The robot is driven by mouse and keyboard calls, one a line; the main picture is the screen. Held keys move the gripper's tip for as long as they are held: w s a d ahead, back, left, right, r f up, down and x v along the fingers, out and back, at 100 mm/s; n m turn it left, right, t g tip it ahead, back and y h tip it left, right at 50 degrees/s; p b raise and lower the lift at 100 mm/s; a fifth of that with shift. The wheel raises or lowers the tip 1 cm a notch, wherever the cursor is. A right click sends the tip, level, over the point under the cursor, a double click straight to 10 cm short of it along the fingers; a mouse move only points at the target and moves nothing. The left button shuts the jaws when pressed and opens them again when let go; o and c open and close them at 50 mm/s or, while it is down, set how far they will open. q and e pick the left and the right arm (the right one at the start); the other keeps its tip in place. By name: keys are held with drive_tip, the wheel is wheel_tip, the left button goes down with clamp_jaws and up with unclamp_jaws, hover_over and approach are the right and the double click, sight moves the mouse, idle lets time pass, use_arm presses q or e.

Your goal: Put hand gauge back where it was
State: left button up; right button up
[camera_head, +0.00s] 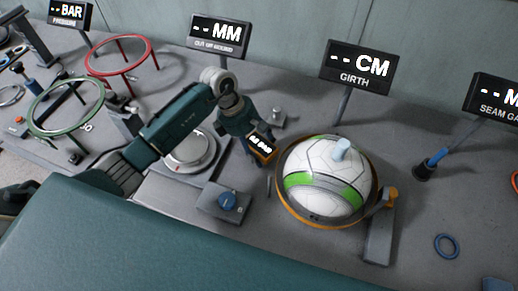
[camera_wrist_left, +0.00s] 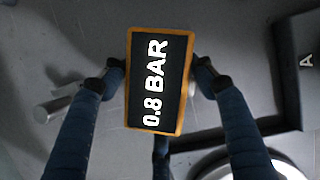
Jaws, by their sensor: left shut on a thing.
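The hand gauge (camera_head: 262,148) is a small dark block with an orange frame and lit digits. My left gripper (camera_head: 247,141) is shut on it, left of the white and green ball (camera_head: 328,178). In the left wrist view the gauge (camera_wrist_left: 158,80) sits between the two fingertips of my left gripper (camera_wrist_left: 160,78); its face reads 0.8 BAR. The gauge appears held near the bench surface; whether it touches cannot be told. My right gripper is not in view.
The ball sits in an orange ring (camera_head: 308,222) beside a grey post (camera_head: 379,238). The GIRTH sign (camera_head: 355,68) stands behind. A blue ring (camera_head: 447,246) lies at right.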

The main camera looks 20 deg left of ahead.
use_arm(q)
drive_tip(key=o, duration=1)
drive_tip(key=shift+s+d+f, duration=0.1)
drive_tip(key=shift+s+f, duration=0.1)
drive_tip(key=shift+f, duration=0.1)
drive_tip(key=o, duration=0.4)
drive_tip(key=shift+w, duration=0.1)
drive_tip(key=shift+r, duration=0.1)
drive_tip(key=v, duration=1.1)
drive_tip(key=shift+w+r, duration=0.1)
drive_tip(key=shift+r, duration=0.3)
